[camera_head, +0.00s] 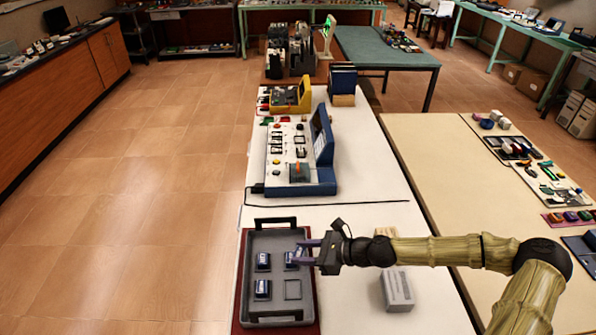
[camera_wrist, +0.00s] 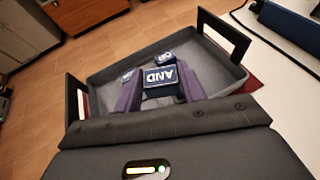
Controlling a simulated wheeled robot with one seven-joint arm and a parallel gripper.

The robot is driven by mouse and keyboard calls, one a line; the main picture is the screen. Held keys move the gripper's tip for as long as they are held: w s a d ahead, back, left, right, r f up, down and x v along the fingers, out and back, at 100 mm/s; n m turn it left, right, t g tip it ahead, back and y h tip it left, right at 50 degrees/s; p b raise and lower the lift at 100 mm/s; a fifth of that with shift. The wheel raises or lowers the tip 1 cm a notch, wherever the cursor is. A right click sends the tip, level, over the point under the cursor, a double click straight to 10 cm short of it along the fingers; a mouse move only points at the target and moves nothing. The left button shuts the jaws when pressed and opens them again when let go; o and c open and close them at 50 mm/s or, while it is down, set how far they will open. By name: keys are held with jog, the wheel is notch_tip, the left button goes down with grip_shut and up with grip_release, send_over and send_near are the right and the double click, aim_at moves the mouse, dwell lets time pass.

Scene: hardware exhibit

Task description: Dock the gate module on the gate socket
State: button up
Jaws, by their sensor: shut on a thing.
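My gripper (camera_head: 303,252) is over the right side of a dark grey tray (camera_head: 252,312), its purple fingers pointing into it. In the wrist view, my gripper (camera_wrist: 160,92) is shut on a dark blue gate module (camera_wrist: 160,78) with white "AND" lettering, which appears upside down. The held module also shows in the head view (camera_head: 289,261). I cannot tell whether it is clear of the tray floor. A white and blue console (camera_head: 283,172) with buttons and several dark slots stands farther back. I cannot tell which slot is the gate socket.
Two other modules sit in the tray's left column (camera_head: 263,259) (camera_head: 262,288). An empty square outline (camera_head: 293,290) is at front right. A grey box (camera_head: 397,290) stands right of the tray. A black cable (camera_head: 340,203) crosses the table. A yellow device (camera_head: 290,96) is behind the console.

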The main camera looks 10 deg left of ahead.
jog(key=w+d+m+t+h, duration=0.3)
jog(key=d+m+t+h, duration=0.1)
jog(key=d, duration=0.4)
jog(key=w+d+m+t+h, duration=0.3)
jog(key=d+m+t+h, duration=0.1)
jog(key=d+m, duration=0.3)
jog(key=w+d+m+t+h, duration=0.3)
jog(key=d+m+t+h, duration=0.1)
jog(key=d, duration=0.5)
jog(key=shift+w+f+m+h+p, duration=0.15)
jog(key=shift+w+m+h+p, duration=0.15)
jog(key=shift+m+h, duration=0.5)
